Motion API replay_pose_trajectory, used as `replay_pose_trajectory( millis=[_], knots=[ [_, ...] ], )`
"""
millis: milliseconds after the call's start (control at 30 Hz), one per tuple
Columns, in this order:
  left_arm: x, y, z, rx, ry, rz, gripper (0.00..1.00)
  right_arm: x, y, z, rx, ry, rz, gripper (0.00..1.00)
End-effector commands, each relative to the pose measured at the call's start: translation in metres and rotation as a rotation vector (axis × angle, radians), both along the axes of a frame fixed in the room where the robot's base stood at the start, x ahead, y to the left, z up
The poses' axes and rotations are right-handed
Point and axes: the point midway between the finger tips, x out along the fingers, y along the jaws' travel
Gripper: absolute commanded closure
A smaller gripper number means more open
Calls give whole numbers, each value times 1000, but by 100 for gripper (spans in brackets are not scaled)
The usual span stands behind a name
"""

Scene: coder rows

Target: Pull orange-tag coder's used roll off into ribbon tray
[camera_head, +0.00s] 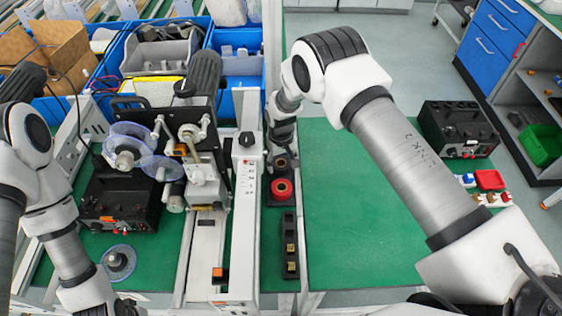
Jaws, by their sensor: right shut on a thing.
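The coder (200,170) stands at left, with two clear discs (127,138) on its front. Its black box (120,202) bears a small orange tag (107,218). My right gripper (282,155) points down over the back of a narrow dark tray (270,203), right of the coder. It is shut on a small dark brownish roll (281,164), mostly hidden by the gripper. I cannot tell whether the roll touches the tray. A red roll (281,188) lies in the tray just in front. My left arm comes down at far left, its fingers out of view.
A clear disc with a grey hub (118,262) lies on the green surface at left. A black holder (290,245) with brass pieces is in front of the tray. Blue bins (238,75) stand behind. The green mat (345,230) right of the tray is clear.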

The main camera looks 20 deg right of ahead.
Motion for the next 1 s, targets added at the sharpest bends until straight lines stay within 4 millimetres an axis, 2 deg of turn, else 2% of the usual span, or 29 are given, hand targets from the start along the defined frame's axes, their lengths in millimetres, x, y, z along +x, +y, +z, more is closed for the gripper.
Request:
replay_pose_trajectory(
  millis=[233, 267, 300, 333, 633, 733, 867, 1000],
  knots=[
    [0, 0, -4, 0, 0, 0, 41, 0, 0, -5, 0, 0, 0, 69],
    [0, 0, -4, 0, 0, 0, 41, 0, 0, -4, 0, 0, 0, 32],
    [0, 0, -4, 0, 0, 0, 41, 0, 0, -4, 0, 0, 0, 17],
    [0, 0, -4, 0, 0, 0, 41, 0, 0, -4, 0, 0, 0, 9],
    [0, 0, -3, 0, 0, 0, 41, 0, 0, -3, 0, 0, 0, 9],
    [0, 0, -3, 0, 0, 0, 41, 0, 0, 2, 0, -1, 0, 9],
    [0, 0, -3, 0, 0, 0, 41, 1, 0, 25, 0, -1, 0, 9],
    [0, 0, -3, 0, 0, 0, 41, 1, 0, 62, -1, -3, 0, 9]
  ],
)
